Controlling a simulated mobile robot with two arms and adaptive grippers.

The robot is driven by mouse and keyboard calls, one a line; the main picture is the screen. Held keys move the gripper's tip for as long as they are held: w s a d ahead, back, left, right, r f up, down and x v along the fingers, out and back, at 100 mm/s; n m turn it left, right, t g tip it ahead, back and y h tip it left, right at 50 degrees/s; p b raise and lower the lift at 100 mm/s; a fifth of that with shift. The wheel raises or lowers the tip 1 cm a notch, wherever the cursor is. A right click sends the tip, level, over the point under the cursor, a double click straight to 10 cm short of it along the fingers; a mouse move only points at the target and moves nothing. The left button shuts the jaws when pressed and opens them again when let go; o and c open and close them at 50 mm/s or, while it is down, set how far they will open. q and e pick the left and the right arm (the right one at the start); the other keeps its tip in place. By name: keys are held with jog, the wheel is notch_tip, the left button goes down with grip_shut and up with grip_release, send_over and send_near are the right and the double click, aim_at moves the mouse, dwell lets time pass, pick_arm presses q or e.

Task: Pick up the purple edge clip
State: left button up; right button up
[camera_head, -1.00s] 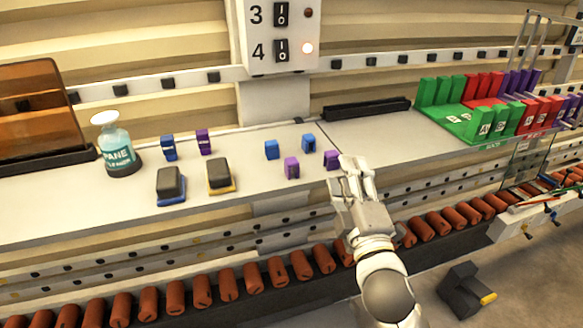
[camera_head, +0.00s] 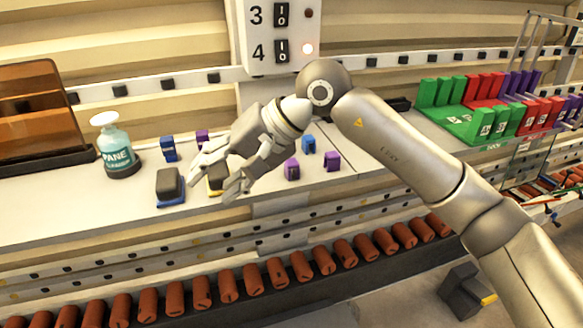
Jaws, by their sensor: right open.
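Three purple clips show on the grey shelf: one (camera_head: 202,137) at the back left, partly hidden behind my right gripper, and two at the right, one (camera_head: 292,169) nearer the front and one (camera_head: 333,161) beside it. I cannot tell which is the edge clip. My right gripper (camera_head: 212,184) is open and empty, its fingers pointing left, in front of the block with the yellow base. My right arm reaches across from the lower right and hides part of the shelf. My left gripper is not in view.
Blue clips stand at the left (camera_head: 168,149) and right (camera_head: 309,144). A dark block on a blue base (camera_head: 170,187) and one on a yellow base (camera_head: 217,178) sit near the gripper. Green holders (camera_head: 480,123) are at right.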

jog(key=w+d+r+n+t+h, duration=0.1)
jog(key=w+d+n+t+h, duration=0.15)
jog(key=w+d+h, duration=0.45)
jog(key=t+h, duration=0.1)
send_near(291, 161)
jog(key=x, duration=0.2)
jog(key=p+x, duration=0.1)
jog(key=x, duration=0.2)
jog(key=shift+s+d+f, duration=0.15)
jog(key=shift+s+d, duration=0.05)
jog(key=p+x, duration=0.1)
jog(key=x, duration=0.1)
jog(key=w+p+x, duration=0.1)
jog(key=p+x, duration=0.1)
jog(key=x, duration=0.1)
jog(key=shift+a+p, duration=0.25)
jog(key=shift+p, duration=0.05)
jog(key=shift+f, duration=0.1)
jog(key=c, duration=0.8)
